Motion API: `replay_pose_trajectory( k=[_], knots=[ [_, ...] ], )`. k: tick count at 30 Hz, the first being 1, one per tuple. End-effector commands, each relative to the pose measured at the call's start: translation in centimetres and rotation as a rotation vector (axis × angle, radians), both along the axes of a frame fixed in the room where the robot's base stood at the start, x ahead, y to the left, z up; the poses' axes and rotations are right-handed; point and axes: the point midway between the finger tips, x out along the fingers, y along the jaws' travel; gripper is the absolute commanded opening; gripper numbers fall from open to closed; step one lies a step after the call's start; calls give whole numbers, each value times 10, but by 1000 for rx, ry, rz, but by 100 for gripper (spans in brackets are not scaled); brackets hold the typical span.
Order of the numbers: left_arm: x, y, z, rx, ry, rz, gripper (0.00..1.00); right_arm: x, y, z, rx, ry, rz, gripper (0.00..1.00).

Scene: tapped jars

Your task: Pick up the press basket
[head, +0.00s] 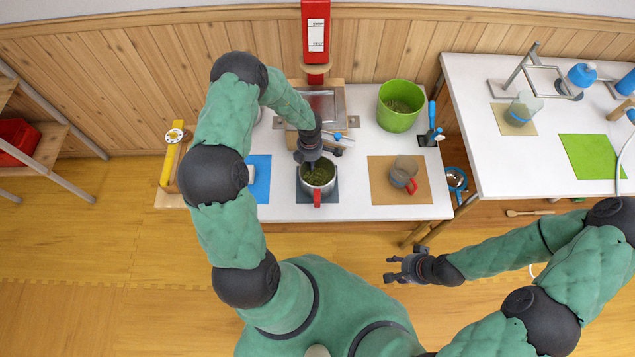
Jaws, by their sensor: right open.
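A steel pot with a red handle (318,190) and green contents stands on a dark blue mat (301,196) on the white table. My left gripper (311,163) points down at the pot's far rim, and its fingers are too small and dark to tell whether they are open or touch it. I cannot tell for sure which vessel is the press basket. A lime green bucket (398,118) with contents stands at the back right of this table. My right gripper (388,268) is open and empty over the floor in front of the table.
A red upright device (316,35) stands behind a metal tray (325,103). A small red-handled cup (402,178) is on a brown mat (382,194). The right table (490,165) holds a metal frame (535,70) and a green mat (594,158). Open floor lies in front.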

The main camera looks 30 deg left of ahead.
Motion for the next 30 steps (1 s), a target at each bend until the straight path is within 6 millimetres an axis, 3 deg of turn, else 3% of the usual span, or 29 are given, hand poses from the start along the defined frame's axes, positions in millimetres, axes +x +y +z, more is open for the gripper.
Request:
replay_pose_trajectory(
  k=[13, 24, 30],
  knots=[
    [1, 0, 9, 0, -1, 0, 0, 0, 0, 5, 0, 0, 0, 50],
    [1, 0, 74, 1, -1, 0, 0, 0, 0, 37, 0, 0, 0, 50],
    [0, 0, 96, 0, -1, 0, 0, 0, 0, 46, 0, 0, 0, 50]
  ],
)
